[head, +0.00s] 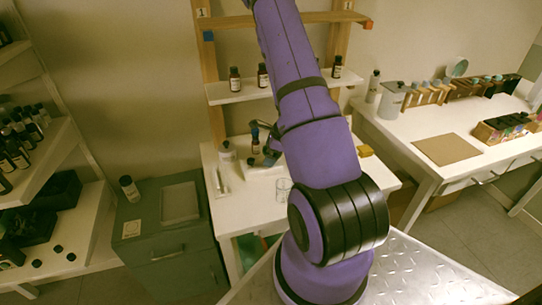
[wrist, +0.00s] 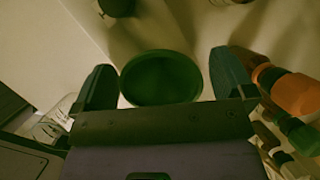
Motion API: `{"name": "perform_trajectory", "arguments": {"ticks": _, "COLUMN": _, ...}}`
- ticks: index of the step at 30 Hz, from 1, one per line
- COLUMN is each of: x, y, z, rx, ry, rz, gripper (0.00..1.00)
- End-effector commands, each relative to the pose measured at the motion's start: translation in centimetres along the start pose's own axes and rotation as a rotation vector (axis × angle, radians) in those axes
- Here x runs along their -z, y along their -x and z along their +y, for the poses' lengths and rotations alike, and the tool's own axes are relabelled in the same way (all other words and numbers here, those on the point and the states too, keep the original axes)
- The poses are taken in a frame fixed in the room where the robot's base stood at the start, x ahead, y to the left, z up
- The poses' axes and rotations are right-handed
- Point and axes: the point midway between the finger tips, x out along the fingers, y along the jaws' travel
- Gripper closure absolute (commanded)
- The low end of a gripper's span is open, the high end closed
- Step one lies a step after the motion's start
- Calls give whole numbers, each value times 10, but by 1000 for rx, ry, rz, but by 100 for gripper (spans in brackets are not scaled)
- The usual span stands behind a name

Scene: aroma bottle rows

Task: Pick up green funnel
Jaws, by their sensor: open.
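In the wrist view, the green funnel (wrist: 160,80) shows as a dark green round rim between my two fingers. My gripper (wrist: 164,68) is open, with one finger on each side of the funnel. The left finger is very close to the rim and a small gap shows at the right finger. I cannot tell whether either finger touches it. The funnel's lower part is hidden. In the head view, my purple arm reaches over the white table and I cannot make out the funnel.
Orange-capped (wrist: 295,93) and green-capped (wrist: 300,136) bottles stand close to my right finger. A clear glass vessel (wrist: 55,122) is at the left. The white table (head: 383,178) holds a beaker (head: 284,190); a shelf (head: 240,92) with bottles is behind it.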

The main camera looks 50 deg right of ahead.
Motion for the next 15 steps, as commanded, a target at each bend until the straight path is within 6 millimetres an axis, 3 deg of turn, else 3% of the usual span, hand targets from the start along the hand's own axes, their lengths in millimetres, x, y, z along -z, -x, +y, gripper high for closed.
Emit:
{"name": "perform_trajectory", "arguments": {"ticks": 5, "x": 0, "y": 0, "z": 0, "rx": 0, "ry": 0, "rz": 0, "gripper": 2}}
{"name": "perform_trajectory", "arguments": {"ticks": 11, "x": 0, "y": 0, "z": 0, "rx": 0, "ry": 0, "rz": 0, "gripper": 48}}
{"name": "perform_trajectory", "arguments": {"ticks": 15, "x": 0, "y": 0, "z": 0, "rx": 0, "ry": 0, "rz": 0, "gripper": 52}}
